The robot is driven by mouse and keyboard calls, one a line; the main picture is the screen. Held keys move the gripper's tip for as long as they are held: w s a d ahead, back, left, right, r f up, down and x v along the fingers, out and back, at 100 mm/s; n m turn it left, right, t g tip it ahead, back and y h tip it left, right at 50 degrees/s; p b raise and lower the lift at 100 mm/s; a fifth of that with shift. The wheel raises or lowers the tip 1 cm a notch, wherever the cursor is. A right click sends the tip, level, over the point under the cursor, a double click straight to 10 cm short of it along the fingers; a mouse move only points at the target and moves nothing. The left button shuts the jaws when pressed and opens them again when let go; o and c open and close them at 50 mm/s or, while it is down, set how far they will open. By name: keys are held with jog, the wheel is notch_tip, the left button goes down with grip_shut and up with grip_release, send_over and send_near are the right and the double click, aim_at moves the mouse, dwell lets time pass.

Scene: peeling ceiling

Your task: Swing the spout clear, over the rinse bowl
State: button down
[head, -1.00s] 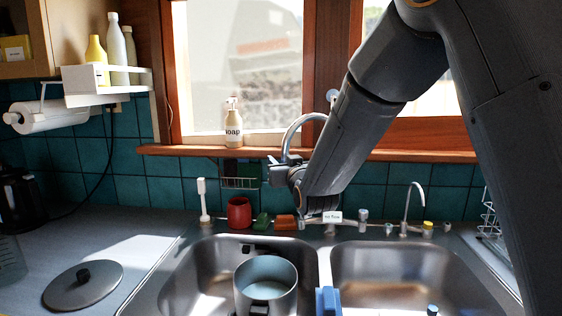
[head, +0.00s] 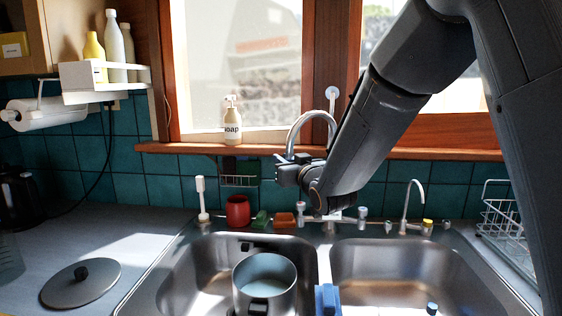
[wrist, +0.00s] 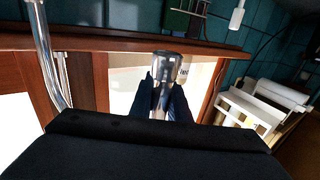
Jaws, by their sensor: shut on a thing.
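The tap spout (head: 309,115) is a silver arch at the back of the double sink. Its outlet end points down behind the left bowl's back edge, left of the tap base. My gripper (head: 284,166) is shut on that outlet end. In the wrist view my fingers (wrist: 163,95) close on both sides of the outlet (wrist: 166,66), and a silver pipe (wrist: 46,60) runs at the left. The left bowl (head: 195,275) holds a pot (head: 265,280). The right bowl (head: 385,260) looks mostly empty. I cannot tell which is the rinse bowl. My forearm hides part of the tap.
A soap bottle (head: 231,118) stands on the window sill. A red cup (head: 238,211), a white brush (head: 202,199) and a small second tap (head: 409,205) line the sink's back edge. A blue object (head: 327,299) sits at the divider. A lid (head: 82,284) lies on the left counter.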

jog(key=s+d+n+g+y+p, duration=0.1)
jog(key=s+d+n+g+y, duration=0.25)
jog(key=d+g, duration=0.2)
jog(key=s+d+n+g+y+p, duration=0.1)
jog(key=s+d+n+g+y, duration=0.3)
jog(key=d, duration=0.3)
jog(key=w+d, duration=0.2)
jog(key=d, duration=0.9)
jog(key=shift+d+y+p, duration=0.4)
jog(key=shift+y+p, duration=0.05)
jog(key=shift+w+n, duration=0.1)
jog(key=shift+n, duration=0.15)
dwell(1.1)
jog(key=c, duration=2)
grip_release()
jog(key=o, duration=0.3)
jog(key=shift+d, duration=0.2)
jog(key=shift+o, duration=0.2)
jog(key=shift+a, duration=0.15)
